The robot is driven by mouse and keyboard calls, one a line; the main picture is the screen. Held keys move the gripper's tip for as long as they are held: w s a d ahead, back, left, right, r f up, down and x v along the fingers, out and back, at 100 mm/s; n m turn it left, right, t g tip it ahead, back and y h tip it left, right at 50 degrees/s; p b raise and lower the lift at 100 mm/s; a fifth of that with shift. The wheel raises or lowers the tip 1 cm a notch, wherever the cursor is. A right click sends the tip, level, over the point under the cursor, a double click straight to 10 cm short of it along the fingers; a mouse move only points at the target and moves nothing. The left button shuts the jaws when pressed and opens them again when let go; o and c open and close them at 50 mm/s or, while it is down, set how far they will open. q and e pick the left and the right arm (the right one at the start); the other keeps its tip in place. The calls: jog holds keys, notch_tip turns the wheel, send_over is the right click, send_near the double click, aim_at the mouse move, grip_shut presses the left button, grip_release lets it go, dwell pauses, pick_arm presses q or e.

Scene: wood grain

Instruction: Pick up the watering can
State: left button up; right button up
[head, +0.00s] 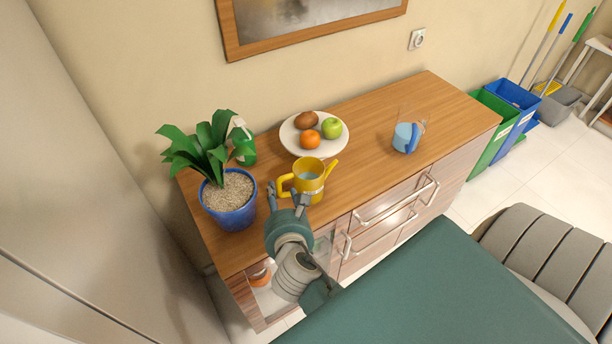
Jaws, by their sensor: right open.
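The yellow watering can (309,181) stands upright on the wooden cabinet top, with its spout pointing to the right and its handle on the left. My right gripper (287,190) is just in front of the can, at its handle side. Its two fingers are apart, one near the left of the handle and one in front of the can's body. I cannot tell whether a finger touches the can. My left gripper is not in view.
A potted plant (229,197) and a green spray bottle (243,147) stand to the left. A plate (289,139) with fruit is behind the can. A pitcher (405,137) with blue stands to the right. The cabinet top (440,110) is free at the far right.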

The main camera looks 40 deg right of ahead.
aim_at(277, 185)
jog(key=p+x, duration=0.1)
jog(key=x, duration=0.6)
jog(key=shift+w+a+f, duration=0.1)
jog(key=shift+w+f, duration=0.05)
jog(key=shift+w, duration=0.1)
jog(key=shift+s, duration=0.1)
jog(key=shift+c, duration=1.3)
grip_shut()
